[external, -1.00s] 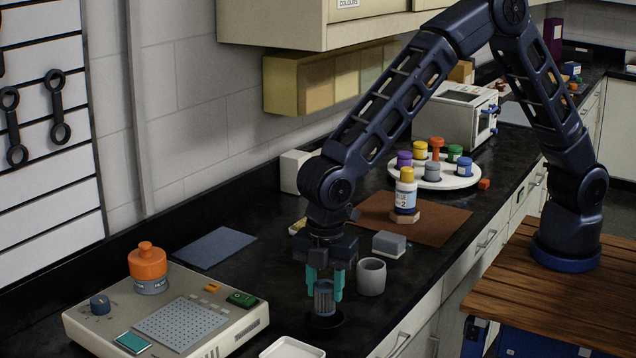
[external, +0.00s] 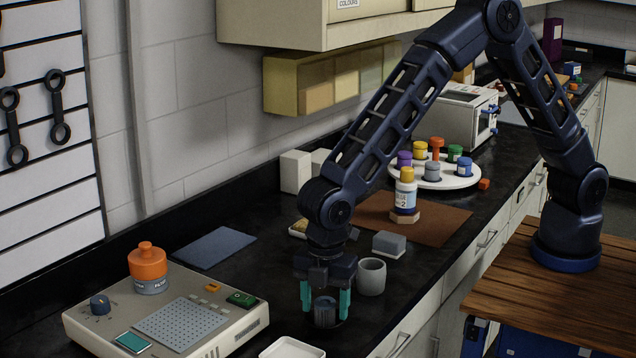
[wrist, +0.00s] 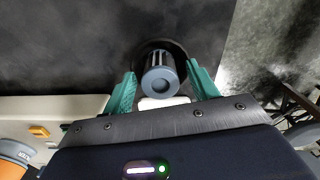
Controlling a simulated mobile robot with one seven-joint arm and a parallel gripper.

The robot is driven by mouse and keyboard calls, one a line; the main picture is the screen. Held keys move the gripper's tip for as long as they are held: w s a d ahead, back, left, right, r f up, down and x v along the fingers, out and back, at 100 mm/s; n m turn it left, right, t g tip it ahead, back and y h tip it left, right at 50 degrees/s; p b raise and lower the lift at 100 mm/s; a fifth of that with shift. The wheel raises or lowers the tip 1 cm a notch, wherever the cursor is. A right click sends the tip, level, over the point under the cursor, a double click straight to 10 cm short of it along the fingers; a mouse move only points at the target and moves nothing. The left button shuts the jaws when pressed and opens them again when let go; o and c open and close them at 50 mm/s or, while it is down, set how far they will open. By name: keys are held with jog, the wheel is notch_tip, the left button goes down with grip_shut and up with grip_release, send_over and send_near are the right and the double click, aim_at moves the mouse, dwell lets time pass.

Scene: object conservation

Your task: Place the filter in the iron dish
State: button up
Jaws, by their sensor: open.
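The filter (external: 325,313) is a grey ribbed cylinder. It stands upright at the small black iron dish (external: 342,323) near the front of the counter and appears to rest in it. In the wrist view the filter (wrist: 161,76) shows its round grey end, with the dark round dish (wrist: 143,48) around its far end. My gripper (external: 325,308) is open, with one teal finger on each side of the filter. In the wrist view the fingers of my gripper (wrist: 161,72) stand apart from the filter, with gaps on both sides. The filter hides most of the dish.
A grey cup (external: 371,277) stands close to the right of my gripper, with a grey block (external: 389,244) behind it. A white tray (external: 291,349) lies in front. A beige device (external: 235,328) with an orange bottle (external: 147,266) is at the left.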

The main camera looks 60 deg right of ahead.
aim_at(325, 300)
notch_tip(325, 300, up, 12)
jog(key=shift+r, duration=0.15)
dwell(0.5)
jog(key=w+d+r+m+t, duration=0.15)
jog(key=w+d+r, duration=0.3)
jog(key=d, duration=0.45)
jog(key=w+d+r+m+g, duration=0.1)
jog(key=w+d+r+m, duration=0.2)
jog(key=d+r, duration=0.5)
jog(key=d+r+m+t, duration=0.1)
jog(key=d+r+m, duration=0.1)
jog(key=d, duration=0.8)
jog(key=d+r+m+t, duration=0.1)
jog(key=d+r+m, duration=0.15)
jog(key=d, duration=0.75)
jog(key=s+d+r+m, duration=0.1)
jog(key=s+d+m, duration=0.2)
jog(key=d, duration=0.5)
jog(key=s+d+r+m, duration=0.1)
jog(key=s+d+m, duration=0.15)
jog(key=d, duration=0.45)
jog(key=s+d+f+m+t, duration=0.2)
jog(key=s+d+m, duration=0.3)
jog(key=s+d, duration=0.7)
jog(key=shift+s+d+f+m, duration=0.2)
jog(key=shift+s+f+m, duration=0.15)
jog(key=shift+f, duration=0.35)
